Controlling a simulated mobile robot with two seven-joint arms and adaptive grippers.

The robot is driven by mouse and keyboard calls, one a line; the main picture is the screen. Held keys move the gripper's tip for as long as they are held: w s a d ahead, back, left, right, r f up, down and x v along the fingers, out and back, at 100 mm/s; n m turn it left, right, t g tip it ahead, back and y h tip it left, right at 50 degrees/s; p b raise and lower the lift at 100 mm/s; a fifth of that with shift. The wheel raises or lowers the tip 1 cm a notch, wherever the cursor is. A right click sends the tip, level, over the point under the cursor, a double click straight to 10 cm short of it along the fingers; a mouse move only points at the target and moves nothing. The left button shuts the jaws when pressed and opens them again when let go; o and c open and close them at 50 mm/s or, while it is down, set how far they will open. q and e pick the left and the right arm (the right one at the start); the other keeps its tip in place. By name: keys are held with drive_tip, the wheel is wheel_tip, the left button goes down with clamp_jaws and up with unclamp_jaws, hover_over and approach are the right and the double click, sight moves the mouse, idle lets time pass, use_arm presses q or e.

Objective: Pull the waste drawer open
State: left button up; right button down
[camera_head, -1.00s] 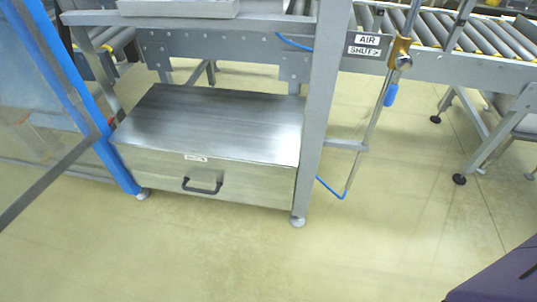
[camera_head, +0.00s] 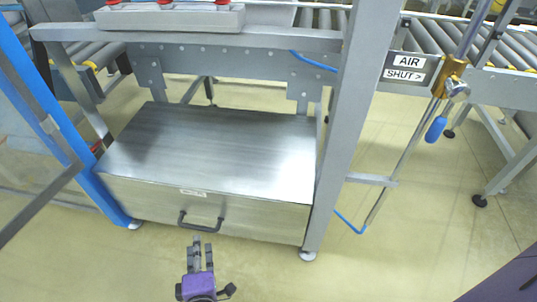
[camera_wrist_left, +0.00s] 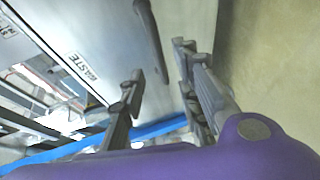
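The waste drawer (camera_head: 130,196) is a steel box front under the frame, flush below its flat top and shut. A small label (camera_head: 193,192) sits near its top edge; in the left wrist view the label (camera_wrist_left: 84,68) reads WASTE. The dark bar handle (camera_head: 201,226) is on the drawer's front and also shows in the left wrist view (camera_wrist_left: 150,38). My left gripper (camera_head: 199,246) is open and empty, just in front of the handle. In the left wrist view its two fingers (camera_wrist_left: 158,62) are apart, with the handle's end near the gap. Contact is not clear. My right gripper is out of view.
A grey post (camera_head: 345,130) stands right of the drawer and a blue post (camera_head: 107,200) left of it. An air valve with a blue lever (camera_head: 436,129) and pipe is farther right. The floor (camera_head: 270,275) in front is clear.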

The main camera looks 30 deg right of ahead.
sight(197, 226)
use_arm(q)
drive_tip(key=b+x, duration=0.2)
drive_tip(key=x, duration=0.6)
drive_tip(key=shift+b, duration=0.3)
clamp_jaws()
drive_tip(key=shift+r, duration=0.1)
